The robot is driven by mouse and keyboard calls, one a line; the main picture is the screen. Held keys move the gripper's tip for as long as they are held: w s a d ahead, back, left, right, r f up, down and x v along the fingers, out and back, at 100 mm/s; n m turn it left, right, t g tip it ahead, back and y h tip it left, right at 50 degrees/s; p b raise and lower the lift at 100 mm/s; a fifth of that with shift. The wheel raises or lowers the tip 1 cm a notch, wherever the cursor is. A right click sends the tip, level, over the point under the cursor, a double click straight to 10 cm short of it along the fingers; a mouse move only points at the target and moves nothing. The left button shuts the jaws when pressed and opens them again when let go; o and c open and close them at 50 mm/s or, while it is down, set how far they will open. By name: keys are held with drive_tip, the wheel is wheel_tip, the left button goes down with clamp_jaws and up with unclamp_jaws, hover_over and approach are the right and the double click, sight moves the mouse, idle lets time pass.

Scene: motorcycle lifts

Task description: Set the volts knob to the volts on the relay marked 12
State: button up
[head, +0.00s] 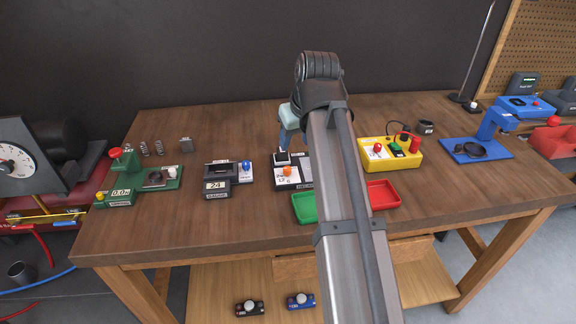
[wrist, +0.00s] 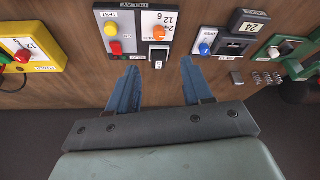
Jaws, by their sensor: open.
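The relay tester (wrist: 122,25) has an orange knob (wrist: 158,33) on a white dial plate printed with 6, 12 and 24. This knob also shows in the head view (head: 287,171). I cannot tell which number it points to. A small black relay (wrist: 157,54) with a pale top stands at the tester's edge beside the dial; I cannot read its marking. My gripper (wrist: 159,78) is open and empty, its blue fingers spread near the relay and apart from the knob. In the head view my arm hides part of the tester and gripper (head: 287,138).
A black unit (wrist: 232,45) showing 24 has a blue knob. A yellow box (head: 393,155) stands beyond my arm. Green (head: 304,208) and red (head: 383,195) trays lie at the front. A green device (head: 119,198) is at left, a blue stand (head: 478,153) at right.

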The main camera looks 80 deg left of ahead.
sight(287, 168)
drive_tip(key=x, duration=1.3)
drive_tip(key=shift+a+f, duration=0.15)
drive_tip(key=shift+f, duration=0.05)
drive_tip(key=shift+c, duration=0.4)
clamp_jaws()
